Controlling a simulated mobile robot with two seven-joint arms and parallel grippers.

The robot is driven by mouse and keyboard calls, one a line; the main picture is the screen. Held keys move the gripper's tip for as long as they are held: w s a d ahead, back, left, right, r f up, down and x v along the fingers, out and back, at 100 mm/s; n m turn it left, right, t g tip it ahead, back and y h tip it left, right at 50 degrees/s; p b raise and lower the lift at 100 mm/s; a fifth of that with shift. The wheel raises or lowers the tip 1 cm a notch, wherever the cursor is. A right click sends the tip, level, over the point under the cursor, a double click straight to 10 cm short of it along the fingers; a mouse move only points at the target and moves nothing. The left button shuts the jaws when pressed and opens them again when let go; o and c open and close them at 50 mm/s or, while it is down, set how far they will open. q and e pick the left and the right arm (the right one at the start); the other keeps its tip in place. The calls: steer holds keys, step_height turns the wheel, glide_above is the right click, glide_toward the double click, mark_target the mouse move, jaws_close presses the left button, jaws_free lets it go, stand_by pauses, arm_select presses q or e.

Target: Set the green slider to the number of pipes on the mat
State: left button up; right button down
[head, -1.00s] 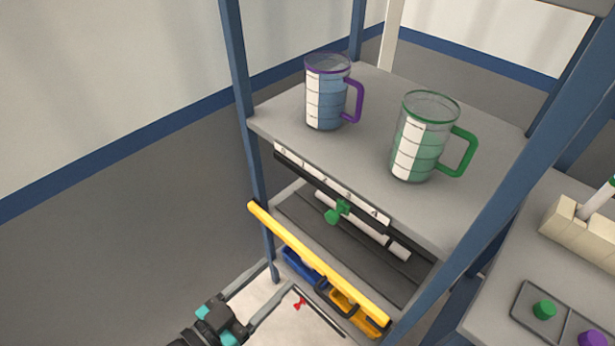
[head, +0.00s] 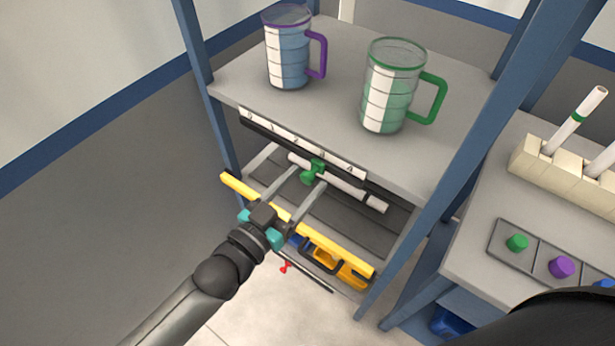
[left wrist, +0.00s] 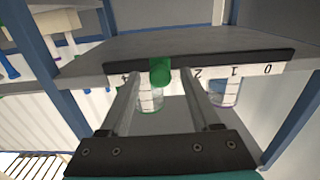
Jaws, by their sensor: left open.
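The green slider (head: 313,171) sits on the black rail with a white number strip (head: 300,143) along the upper shelf's front edge. In the left wrist view the slider (left wrist: 160,70) stands between the marks 2 and 4, covering the strip there. My left gripper (head: 308,178) is open, with its fingers pointing at the rail on either side of the slider; I cannot tell whether they touch it. A dark mat (head: 345,215) lies on the shelf below. White pipe (head: 352,191) shows over it, partly hidden by the slider and fingers, so the pipe count is unclear. My right gripper is not in view.
A purple-rimmed jug (head: 287,50) and a green-rimmed jug (head: 388,90) stand on the upper shelf. A yellow bar (head: 340,253) crosses below my gripper. Blue posts flank the shelves. A side table at right holds a pipe rack (head: 570,180) and a button tray (head: 540,255).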

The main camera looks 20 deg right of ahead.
arm_select(q)
steer(key=shift+x, duration=1.05)
jaws_close()
steer(key=shift+a, duration=0.1)
stand_by(0.6)
